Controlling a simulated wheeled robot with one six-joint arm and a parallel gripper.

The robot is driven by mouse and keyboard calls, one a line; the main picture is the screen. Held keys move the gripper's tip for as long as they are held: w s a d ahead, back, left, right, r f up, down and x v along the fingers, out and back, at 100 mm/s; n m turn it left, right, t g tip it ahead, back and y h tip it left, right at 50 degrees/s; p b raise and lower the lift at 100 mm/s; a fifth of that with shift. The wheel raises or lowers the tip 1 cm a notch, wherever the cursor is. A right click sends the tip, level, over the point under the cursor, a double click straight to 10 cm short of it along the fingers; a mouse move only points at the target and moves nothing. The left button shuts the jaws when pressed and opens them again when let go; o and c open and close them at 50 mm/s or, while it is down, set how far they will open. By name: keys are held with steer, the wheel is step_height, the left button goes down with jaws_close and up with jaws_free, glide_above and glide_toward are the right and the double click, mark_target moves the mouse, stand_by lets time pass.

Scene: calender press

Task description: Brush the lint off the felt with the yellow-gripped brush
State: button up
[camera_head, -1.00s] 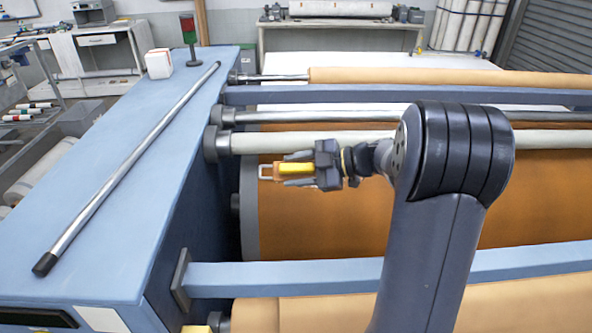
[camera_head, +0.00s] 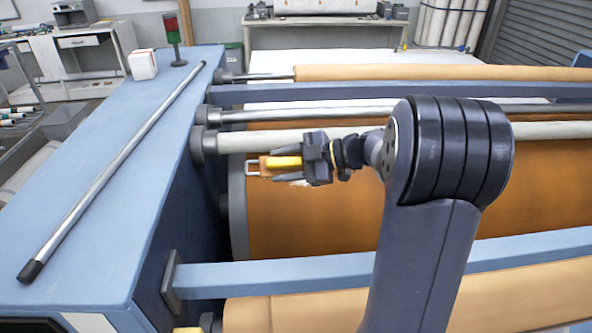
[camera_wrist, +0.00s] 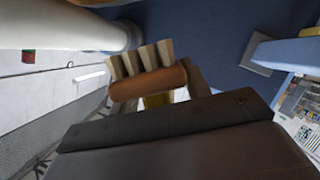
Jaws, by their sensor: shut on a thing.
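My gripper (camera_head: 287,167) is shut on the brush by its yellow grip (camera_head: 284,162), in front of the pale roller in the head view. In the wrist view the brush (camera_wrist: 148,84) shows a brown wooden back and several pale bristle tufts, with some yellow grip (camera_wrist: 158,100) below it. The orange-brown felt (camera_head: 330,225) covers the large drum below and behind the gripper. A small whitish patch shows just under the gripper; I cannot tell whether it is lint or bristles. Contact between brush and felt cannot be made out.
A pale roller (camera_head: 280,140) and steel bars run across above the felt. A blue crossbeam (camera_head: 290,273) runs in front. The blue side frame (camera_head: 110,160) at left carries a long metal rod (camera_head: 120,165), a white block (camera_head: 142,64) and a signal light (camera_head: 172,35).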

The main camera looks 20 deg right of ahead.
steer(key=shift+w+d+f+b, duration=0.15)
steer(key=shift+w+f+b, duration=0.1)
steer(key=shift+w+f, duration=0.6)
steer(key=shift+w+d+f+b, duration=0.2)
steer(key=shift+w+f, duration=0.4)
steer(key=shift+f, duration=0.6)
steer(key=shift+w+d+f+b, duration=0.1)
steer(key=shift+w+f+b, duration=0.2)
steer(key=shift+w+f, duration=0.55)
steer(key=shift+w+f, duration=0.1)
steer(key=shift+f, duration=0.45)
steer(key=shift+d, duration=0.1)
